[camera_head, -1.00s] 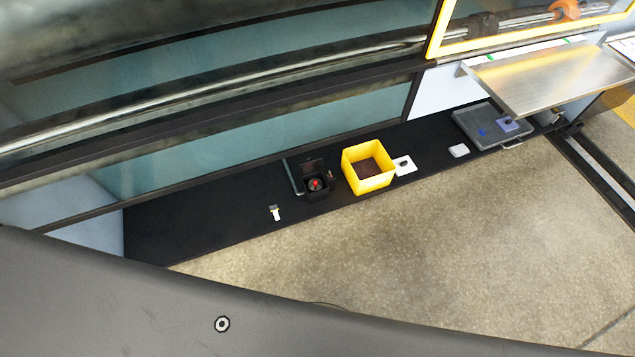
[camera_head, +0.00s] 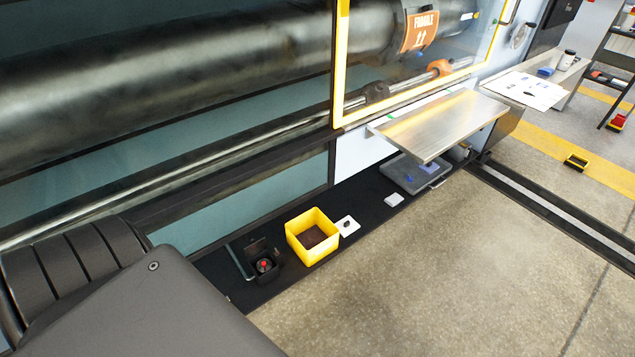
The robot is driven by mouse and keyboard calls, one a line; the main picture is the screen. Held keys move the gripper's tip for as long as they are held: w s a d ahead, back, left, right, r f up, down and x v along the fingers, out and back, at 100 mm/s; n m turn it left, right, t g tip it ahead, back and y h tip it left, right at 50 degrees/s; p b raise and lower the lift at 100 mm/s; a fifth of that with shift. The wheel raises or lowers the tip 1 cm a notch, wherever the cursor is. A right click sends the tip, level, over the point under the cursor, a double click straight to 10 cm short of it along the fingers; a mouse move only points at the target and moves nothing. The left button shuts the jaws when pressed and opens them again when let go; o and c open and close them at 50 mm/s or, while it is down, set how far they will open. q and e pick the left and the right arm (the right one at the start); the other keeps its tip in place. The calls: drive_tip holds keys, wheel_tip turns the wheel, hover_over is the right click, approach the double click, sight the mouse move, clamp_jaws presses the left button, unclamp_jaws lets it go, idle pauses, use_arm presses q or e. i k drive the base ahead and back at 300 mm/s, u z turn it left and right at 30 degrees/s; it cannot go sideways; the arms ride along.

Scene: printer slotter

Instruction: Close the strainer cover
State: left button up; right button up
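A small black box (camera_head: 264,270) with a red part inside stands on the black floor strip, left of the yellow bin. Its dark lid (camera_head: 257,246) appears raised at the back. This looks like the strainer and its cover, but it is too small to be sure. Neither of my grippers is in view. A large dark grey part of my own body fills the lower left.
A yellow open bin (camera_head: 297,229) stands right of the black box. A white pad (camera_head: 347,226), a white block (camera_head: 394,200) and a grey tray (camera_head: 405,170) lie further right. A metal shelf (camera_head: 440,122) juts out above the tray. The concrete floor in front is clear.

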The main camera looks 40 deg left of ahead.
sight(255, 248)
drive_tip(key=z, duration=0.45)
drive_tip(key=i, duration=2.25)
drive_tip(key=u, duration=3.1)
